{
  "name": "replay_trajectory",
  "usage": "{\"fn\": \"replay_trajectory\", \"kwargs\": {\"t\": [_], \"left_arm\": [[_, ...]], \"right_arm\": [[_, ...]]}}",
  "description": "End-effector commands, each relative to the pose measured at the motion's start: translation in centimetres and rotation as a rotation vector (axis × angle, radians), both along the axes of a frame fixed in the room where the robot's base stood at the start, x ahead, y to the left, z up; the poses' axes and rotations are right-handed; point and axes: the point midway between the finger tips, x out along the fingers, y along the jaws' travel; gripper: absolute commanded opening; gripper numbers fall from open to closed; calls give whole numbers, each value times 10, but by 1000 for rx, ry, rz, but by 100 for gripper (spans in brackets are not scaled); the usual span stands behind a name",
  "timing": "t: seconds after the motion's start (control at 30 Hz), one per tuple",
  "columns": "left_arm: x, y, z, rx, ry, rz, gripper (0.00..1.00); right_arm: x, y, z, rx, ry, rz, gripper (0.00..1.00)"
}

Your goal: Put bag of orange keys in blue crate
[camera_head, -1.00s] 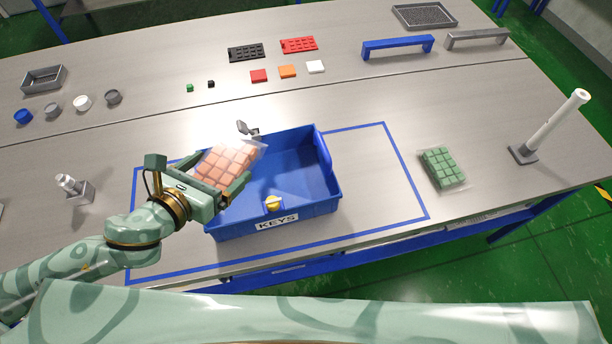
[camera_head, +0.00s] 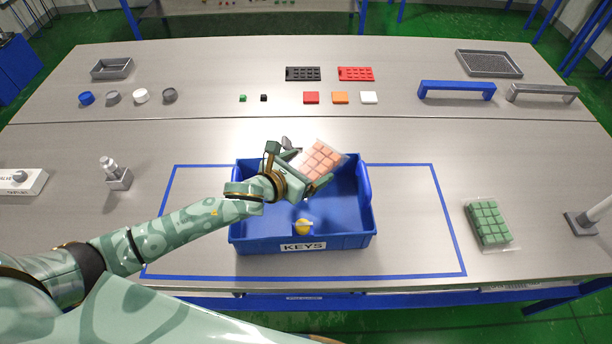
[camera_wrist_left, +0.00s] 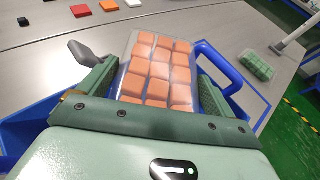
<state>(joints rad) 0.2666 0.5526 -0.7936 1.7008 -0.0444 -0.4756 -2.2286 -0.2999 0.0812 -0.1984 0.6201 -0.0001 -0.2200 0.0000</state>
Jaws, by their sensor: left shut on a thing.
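The bag of orange keys (camera_head: 320,160) is a clear bag of orange square caps. My left gripper (camera_head: 313,172) is shut on it and holds it tilted above the blue crate (camera_head: 345,238). In the left wrist view the bag (camera_wrist_left: 158,75) sits between the two fingers of my left gripper (camera_wrist_left: 150,85). The crate has a KEYS label on its front wall and a yellow knob-like piece at the front. Part of the crate's inside is hidden by my gripper and the bag. My right gripper is in neither view.
A bag of green keys (camera_head: 488,222) lies right of the blue taped outline around the crate. A grey stand (camera_head: 117,175) is to the left. Small caps, trays and blue and grey handles (camera_head: 457,90) lie toward the back.

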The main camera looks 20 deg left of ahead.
Motion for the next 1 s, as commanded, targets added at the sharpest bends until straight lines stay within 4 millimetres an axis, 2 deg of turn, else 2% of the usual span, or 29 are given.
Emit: {"fn": "replay_trajectory", "kwargs": {"t": [0.03,0.13,0.93,0.97,1.0], "left_arm": [[-2,0,-14,-2,7,2,64],[-2,0,-25,-2,4,1,64],[-2,0,-38,1,2,-1,64],[-2,0,-38,1,3,-1,99],[-2,0,-38,1,3,-1,100]], "right_arm": [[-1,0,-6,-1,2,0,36],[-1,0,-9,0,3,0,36],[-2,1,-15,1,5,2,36],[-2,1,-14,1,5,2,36],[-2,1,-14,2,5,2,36]]}}
